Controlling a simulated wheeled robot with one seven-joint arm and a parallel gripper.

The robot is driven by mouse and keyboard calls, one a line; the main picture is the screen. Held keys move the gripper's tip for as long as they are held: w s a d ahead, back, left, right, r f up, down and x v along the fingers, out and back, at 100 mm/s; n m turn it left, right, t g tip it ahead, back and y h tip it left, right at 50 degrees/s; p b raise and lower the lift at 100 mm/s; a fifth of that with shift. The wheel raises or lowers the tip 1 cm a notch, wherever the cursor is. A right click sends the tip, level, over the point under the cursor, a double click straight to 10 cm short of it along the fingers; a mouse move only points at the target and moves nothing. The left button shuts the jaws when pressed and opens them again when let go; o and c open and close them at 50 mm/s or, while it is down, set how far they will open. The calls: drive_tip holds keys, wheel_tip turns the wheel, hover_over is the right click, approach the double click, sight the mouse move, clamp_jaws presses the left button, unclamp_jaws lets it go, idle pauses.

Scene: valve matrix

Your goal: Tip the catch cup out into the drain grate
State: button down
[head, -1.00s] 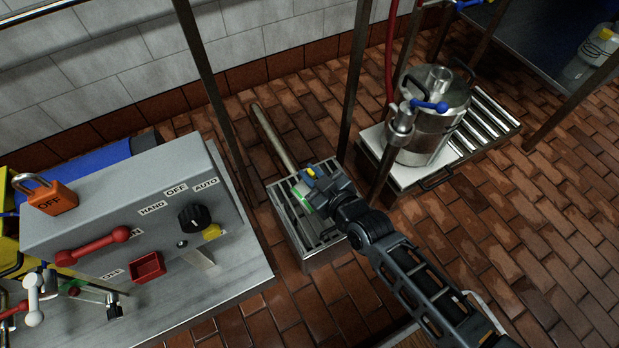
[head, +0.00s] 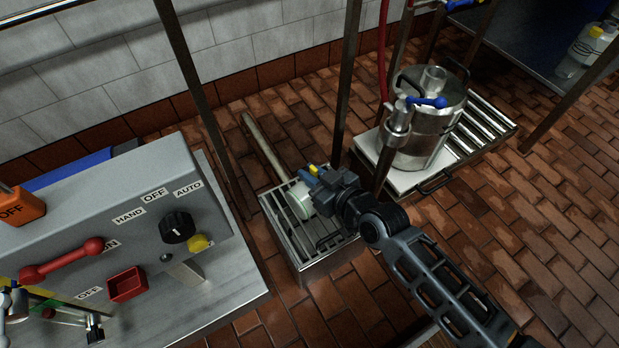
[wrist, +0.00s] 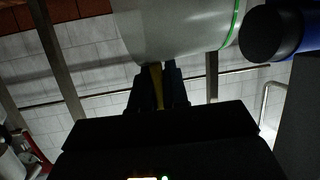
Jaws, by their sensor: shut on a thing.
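The catch cup (head: 299,201) is a pale, whitish cup, held tilted over over the drain grate. In the wrist view the cup (wrist: 172,30) fills the top middle, with a green band near its right end. My gripper (head: 316,179) is shut on the cup; its fingers (wrist: 158,88) show against the cup's side in the wrist view. The drain grate (head: 277,217) is a metal box with a barred top on the floor, directly below the cup. The cup's inside is hidden, and I cannot tell whether anything is pouring out.
A grey control panel (head: 100,215) with a red handle and black knob stands at left. A steel pot (head: 432,125) sits on a platform at right. Upright posts (head: 346,85) stand behind the grate. A pipe (head: 264,146) runs to the grate. Brick floor at right is clear.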

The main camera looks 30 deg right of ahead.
drive_tip(key=shift+d+f+b, duration=0.1)
drive_tip(key=shift+d+b, duration=0.1)
drive_tip(key=shift+b, duration=0.2)
drive_tip(key=shift+w+d+m+y+b, duration=0.15)
drive_tip(key=shift+d+m+y+b, duration=0.35)
drive_tip(key=shift+b, duration=0.6)
drive_tip(key=shift+d+r+b, duration=0.2)
drive_tip(key=shift+d+b, duration=0.1)
drive_tip(key=shift+b, duration=0.05)
drive_tip(key=shift+r+m, duration=0.1)
drive_tip(key=shift+m, duration=0.2)
